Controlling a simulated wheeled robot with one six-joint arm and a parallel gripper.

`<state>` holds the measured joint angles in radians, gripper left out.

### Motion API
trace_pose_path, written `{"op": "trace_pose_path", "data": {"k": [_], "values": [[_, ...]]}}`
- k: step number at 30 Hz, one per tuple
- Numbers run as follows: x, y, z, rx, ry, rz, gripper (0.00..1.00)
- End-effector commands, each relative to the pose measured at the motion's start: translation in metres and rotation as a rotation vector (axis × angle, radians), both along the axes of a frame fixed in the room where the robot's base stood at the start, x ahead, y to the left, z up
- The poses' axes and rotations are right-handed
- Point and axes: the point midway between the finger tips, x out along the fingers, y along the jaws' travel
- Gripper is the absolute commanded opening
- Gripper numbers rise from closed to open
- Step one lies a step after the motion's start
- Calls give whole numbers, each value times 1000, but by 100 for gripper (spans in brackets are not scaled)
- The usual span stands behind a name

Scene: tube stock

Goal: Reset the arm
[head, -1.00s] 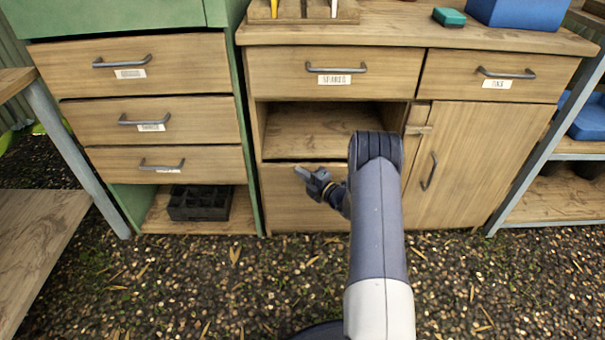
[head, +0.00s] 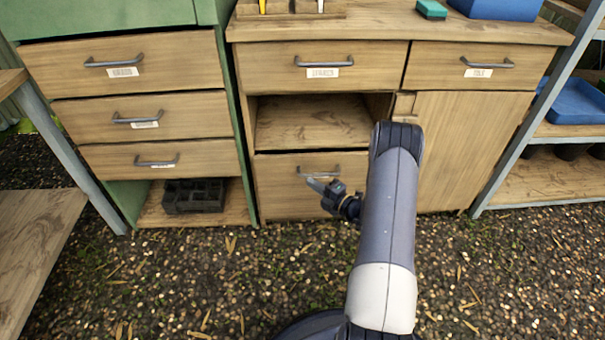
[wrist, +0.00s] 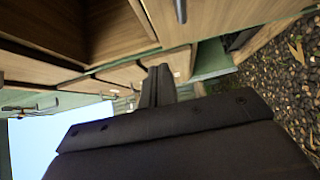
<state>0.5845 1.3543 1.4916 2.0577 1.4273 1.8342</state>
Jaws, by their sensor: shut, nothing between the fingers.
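My gripper (head: 318,185) is in front of the lower drawer (head: 285,198) of the middle cabinet in the head view, just below and in front of its grey handle (head: 318,170). I cannot tell from this view whether it touches the drawer. Its fingers are together and hold nothing. In the wrist view the dark fingers (wrist: 158,85) lie side by side, with cabinet wood beyond them. My arm hides part of the cabinet's right door.
An open shelf (head: 310,122) lies above the lower drawer. A green-framed drawer unit (head: 235,120) stands to the left, with a black crate (head: 194,196) on its bottom shelf. A shelf rack with a blue tray (head: 577,103) stands at the right. The gravel floor (head: 200,270) in front is clear.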

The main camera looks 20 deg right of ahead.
Motion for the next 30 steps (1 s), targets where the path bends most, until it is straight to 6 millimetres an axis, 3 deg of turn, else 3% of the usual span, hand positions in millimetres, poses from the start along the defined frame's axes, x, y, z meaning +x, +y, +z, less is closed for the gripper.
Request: {"op": "trace_pose_path", "data": {"k": [6, 17, 23, 30], "values": [[-13, -6, 0, 0, 0, 1, 0], [-11, -5, -1, 0, 0, 2, 0], [7, 5, -2, -1, -2, 5, 0], [49, 27, -3, -2, -3, 6, 0]]}}
